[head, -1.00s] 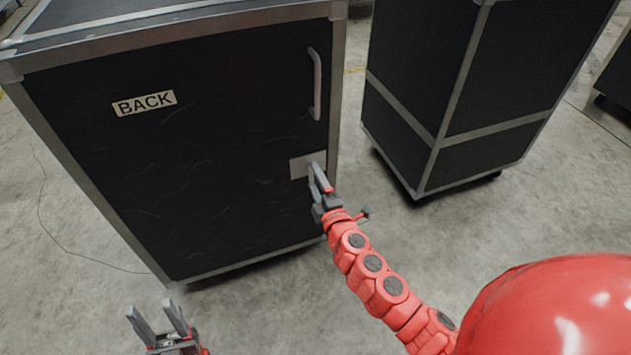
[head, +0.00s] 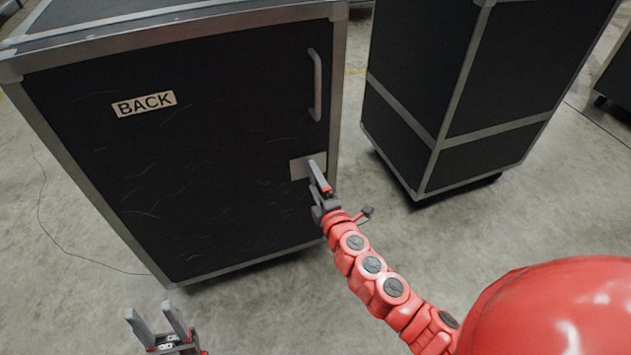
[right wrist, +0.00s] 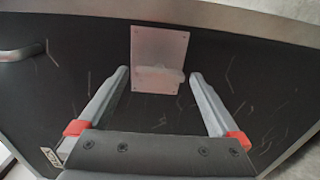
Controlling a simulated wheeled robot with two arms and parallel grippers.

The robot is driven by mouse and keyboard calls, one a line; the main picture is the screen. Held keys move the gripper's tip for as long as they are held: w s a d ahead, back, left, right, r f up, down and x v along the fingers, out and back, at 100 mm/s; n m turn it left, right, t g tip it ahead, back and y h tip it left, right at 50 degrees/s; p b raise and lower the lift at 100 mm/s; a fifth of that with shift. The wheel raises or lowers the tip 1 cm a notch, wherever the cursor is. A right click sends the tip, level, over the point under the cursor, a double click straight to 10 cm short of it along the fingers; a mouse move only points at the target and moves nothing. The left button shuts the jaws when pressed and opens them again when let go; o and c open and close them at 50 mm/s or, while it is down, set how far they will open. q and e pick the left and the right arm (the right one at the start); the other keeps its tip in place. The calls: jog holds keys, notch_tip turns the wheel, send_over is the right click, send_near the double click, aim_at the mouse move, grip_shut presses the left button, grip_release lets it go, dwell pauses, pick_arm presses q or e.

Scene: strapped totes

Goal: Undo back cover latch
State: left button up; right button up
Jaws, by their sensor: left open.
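The back cover (head: 210,150) is a black panel with a BACK label (head: 144,103) and a grey handle (head: 316,85). The latch (right wrist: 160,72) is a pale knob on a square metal plate (head: 302,168) near the panel's right edge. My right gripper (head: 318,178) is in front of the plate and partly covers it in the head view. In the right wrist view the right gripper (right wrist: 160,85) is open, its fingers apart on either side of the latch, with nothing between them touching. My left gripper (head: 158,318) is open and empty, low at the left.
A second black case (head: 450,100) stands to the right, with a gap of floor between the cases. Part of another case (head: 615,75) shows at the far right. A thin cable (head: 75,255) lies on the concrete floor at the left.

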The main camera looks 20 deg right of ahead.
jog(key=shift+s, duration=0.1)
jog(key=s+p, duration=0.2)
jog(key=s, duration=1.5)
jog(key=shift+d, duration=0.35)
jog(key=shift+s+a, duration=0.1)
